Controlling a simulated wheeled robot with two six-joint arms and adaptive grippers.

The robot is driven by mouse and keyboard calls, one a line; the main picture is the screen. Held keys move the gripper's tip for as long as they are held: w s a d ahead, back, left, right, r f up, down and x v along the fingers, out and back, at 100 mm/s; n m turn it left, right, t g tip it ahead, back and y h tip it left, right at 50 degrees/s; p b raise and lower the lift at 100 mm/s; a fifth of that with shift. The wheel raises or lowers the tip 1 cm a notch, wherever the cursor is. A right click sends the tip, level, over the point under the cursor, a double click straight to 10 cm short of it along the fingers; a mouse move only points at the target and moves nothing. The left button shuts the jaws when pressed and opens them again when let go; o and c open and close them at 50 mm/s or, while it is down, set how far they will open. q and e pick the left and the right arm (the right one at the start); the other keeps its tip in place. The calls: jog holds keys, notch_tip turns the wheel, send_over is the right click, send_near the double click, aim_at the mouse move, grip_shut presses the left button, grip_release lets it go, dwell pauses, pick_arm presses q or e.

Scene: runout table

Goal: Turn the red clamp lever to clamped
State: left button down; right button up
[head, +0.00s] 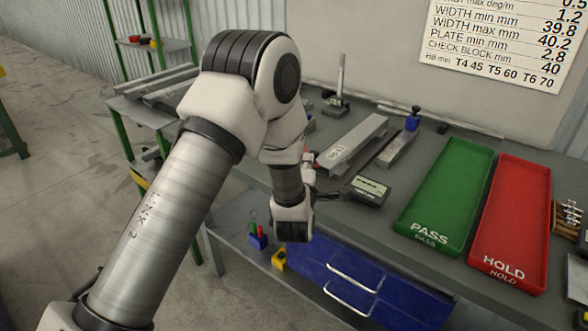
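My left arm comes in from the left and bends down over the near edge of the table. My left gripper (333,194) is small and dark at the end of the wrist, low over the table edge. Its fingers point right, and I cannot tell whether they are open or shut. A small red part (308,157) shows just behind the wrist; it may be the clamp lever, but it is mostly hidden by my arm and its position cannot be read. My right gripper is not in view.
A grey gauge with a display (369,190) lies right of the gripper. Long metal bars (350,145) and a stand (337,100) are behind. A green PASS tray (407,221) and red HOLD tray (482,251) lie to the right.

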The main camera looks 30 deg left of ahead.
aim_at(330, 168)
pick_arm(q)
jog(key=w+d+b, duration=0.2)
jog(key=shift+w+d+f+b, duration=0.15)
jog(key=shift+w+d+b, duration=0.15)
jog(key=shift+w, duration=0.1)
jog(key=shift+w+d+b, duration=0.3)
jog(key=shift+w+b, duration=0.1)
jog(key=shift+w, duration=0.25)
jog(key=shift+w+d+b, duration=0.25)
jog(key=shift+w+b, duration=0.1)
jog(key=shift+w, duration=0.25)
